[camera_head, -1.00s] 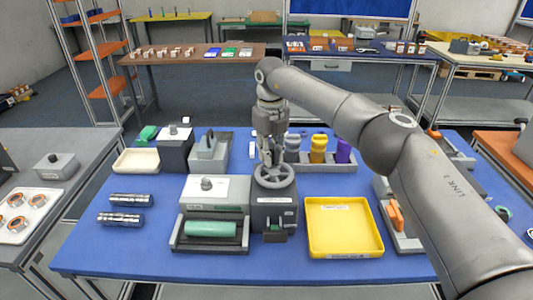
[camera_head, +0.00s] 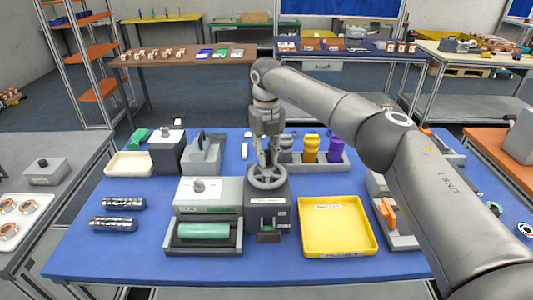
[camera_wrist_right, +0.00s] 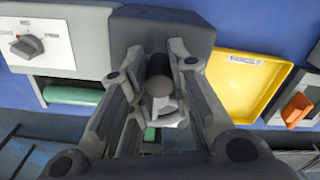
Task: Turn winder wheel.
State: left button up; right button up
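The winder wheel (camera_head: 267,177) is a grey spoked wheel lying flat on top of a dark grey block, right of the machine with a green roller (camera_head: 203,231). My right gripper (camera_head: 267,162) points straight down over the wheel's middle. In the right wrist view, the right gripper's two fingers (camera_wrist_right: 158,62) stand on either side of the wheel's rounded grey hub (camera_wrist_right: 159,85). The fingertips are apart with the hub between them, but whether they press on it is unclear. Most of the wheel's rim is hidden in that view. My left gripper is not in view.
A yellow tray (camera_head: 337,252) lies right of the wheel block. Behind stand a holder with purple and yellow bottles (camera_head: 310,149) and several grey devices. Two shiny cylinders (camera_head: 112,224) lie at the left. The blue table's (camera_head: 90,259) front left is clear.

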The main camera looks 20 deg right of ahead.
jog(key=o, duration=0.5)
jog(key=shift+r, duration=0.1)
notch_tip(320, 180, up, 12)
jog(key=shift+f, duration=0.2)
dwell(0.4)
